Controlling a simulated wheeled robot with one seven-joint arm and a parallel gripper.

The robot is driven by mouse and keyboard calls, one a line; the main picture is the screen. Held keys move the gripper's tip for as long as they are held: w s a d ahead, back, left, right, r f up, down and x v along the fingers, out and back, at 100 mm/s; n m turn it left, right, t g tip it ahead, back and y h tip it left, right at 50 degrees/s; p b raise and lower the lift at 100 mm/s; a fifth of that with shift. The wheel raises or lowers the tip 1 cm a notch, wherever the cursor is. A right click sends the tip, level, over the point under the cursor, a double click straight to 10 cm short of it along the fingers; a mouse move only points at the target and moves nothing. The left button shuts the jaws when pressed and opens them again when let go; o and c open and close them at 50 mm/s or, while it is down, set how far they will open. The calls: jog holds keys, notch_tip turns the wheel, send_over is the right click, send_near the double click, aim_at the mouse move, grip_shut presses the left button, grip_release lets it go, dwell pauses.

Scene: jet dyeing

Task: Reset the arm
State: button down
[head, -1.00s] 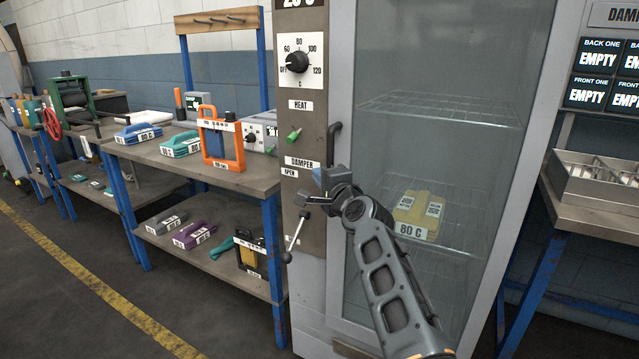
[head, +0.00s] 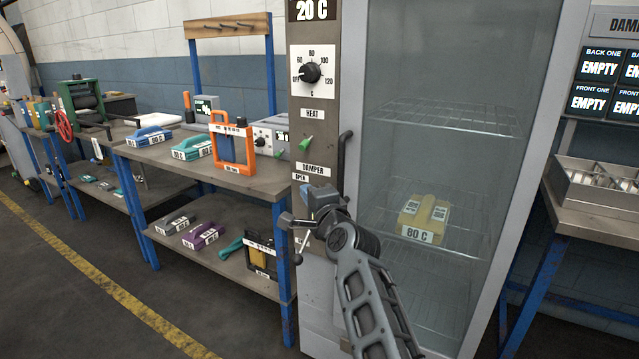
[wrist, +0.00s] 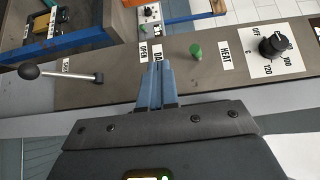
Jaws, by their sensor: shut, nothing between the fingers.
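My gripper (head: 318,197) is in front of the lower part of the grey control panel (head: 312,130), left of the cabinet's door handle. In the wrist view its blue fingers (wrist: 158,88) are together with nothing between them. They point at the panel near the DAMPER label, between the green heat switch (wrist: 196,50) and the damper lever (wrist: 62,74). I cannot tell whether they touch the panel. In the head view my gripper partly hides the damper lever (head: 299,258), whose ball end hangs low.
The glass door (head: 440,60) of the cabinet is shut; a yellow block marked 80 C (head: 423,215) sits on a rack inside. The temperature knob (head: 312,71) is above the heat switch, under a 20 C display (head: 312,10). A workbench (head: 205,165) stands left, a metal tray (head: 600,185) right.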

jog(key=s+a+p, duration=0.1)
jog(key=s+a, duration=0.2)
jog(key=s, duration=0.1)
jog(key=s+d+f+n+h, duration=0.3)
jog(key=s+d+f, duration=0.85)
jog(key=d, duration=0.25)
jog(key=s+d+f+n+h+p, duration=0.1)
jog(key=s+d+f+n, duration=0.15)
jog(key=s+d, duration=0.45)
jog(key=s+d+f+n+h+p, duration=0.1)
jog(key=s+d+f, duration=0.35)
jog(key=s, duration=0.55)
jog(key=s+d+r+n+h, duration=0.1)
jog(key=s+d+n, duration=0.1)
jog(key=s, duration=0.7)
jog(key=s+d+r+n, duration=0.2)
jog(key=s+d, duration=0.1)
jog(key=s, duration=0.6)
jog(key=s+r+n+g+h, duration=0.1)
jog(key=s+r+n, duration=0.1)
jog(key=s+r, duration=0.9)
jog(key=s, duration=0.4)
jog(key=shift+s+a+r+g+h+p, duration=0.2)
jog(key=shift+s+a+g+h+p, duration=0.05)
jog(key=shift+s+g+h+p, duration=0.1)
jog(key=shift+n, duration=0.25)
